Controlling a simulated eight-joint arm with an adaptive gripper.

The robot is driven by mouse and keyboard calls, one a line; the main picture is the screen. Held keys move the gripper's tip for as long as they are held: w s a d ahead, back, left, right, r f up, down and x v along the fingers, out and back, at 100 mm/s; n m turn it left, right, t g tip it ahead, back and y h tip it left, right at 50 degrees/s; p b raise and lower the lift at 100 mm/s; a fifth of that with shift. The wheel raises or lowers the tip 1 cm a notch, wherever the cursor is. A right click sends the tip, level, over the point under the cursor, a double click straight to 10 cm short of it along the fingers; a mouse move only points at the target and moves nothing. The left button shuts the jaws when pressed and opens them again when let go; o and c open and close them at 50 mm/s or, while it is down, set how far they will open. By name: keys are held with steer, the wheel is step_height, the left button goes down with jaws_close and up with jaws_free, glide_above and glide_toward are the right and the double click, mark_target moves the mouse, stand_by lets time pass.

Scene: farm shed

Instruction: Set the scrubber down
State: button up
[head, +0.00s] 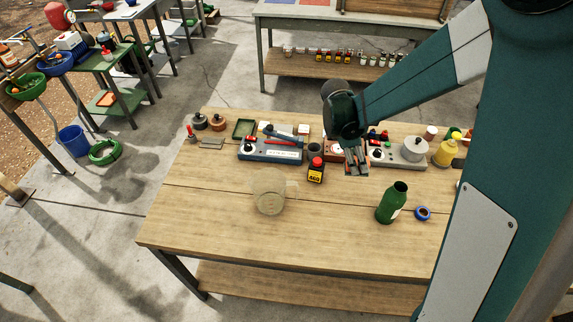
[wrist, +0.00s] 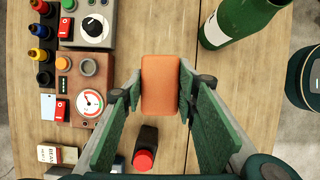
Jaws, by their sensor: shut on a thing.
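The scrubber, an orange-brown block with rounded corners (wrist: 160,76), is between my two green fingers in the wrist view. My gripper (wrist: 160,95) is shut on it, with a finger against each long side. In the head view my gripper (head: 357,168) points down over the right-middle part of the wooden table (head: 230,235), in front of the instrument boxes. The scrubber is mostly hidden by the fingers there. Whether it touches the table I cannot tell.
A green bottle (head: 392,203) and blue tape roll (head: 423,213) are to the right. Instrument boxes (head: 272,149) line the back.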

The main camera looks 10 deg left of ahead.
mark_target(356, 159)
steer(key=shift+r, duration=0.75)
steer(key=v, duration=0.4)
steer(key=shift+w+d+r, duration=0.1)
steer(key=shift+d+r, duration=0.05)
steer(key=shift+d, duration=0.15)
steer(key=s+a+n+t, duration=0.2)
steer(key=a+n, duration=0.4)
steer(key=a, duration=3.3)
steer(key=s+a+n+t+y, duration=0.15)
steer(key=s+a, duration=0.45)
steer(key=a, duration=0.6)
steer(key=shift+n+g, duration=0.25)
steer(key=shift+n, duration=0.2)
step_height(356, 159, down, 5)
steer(key=shift+s+a+f, duration=0.1)
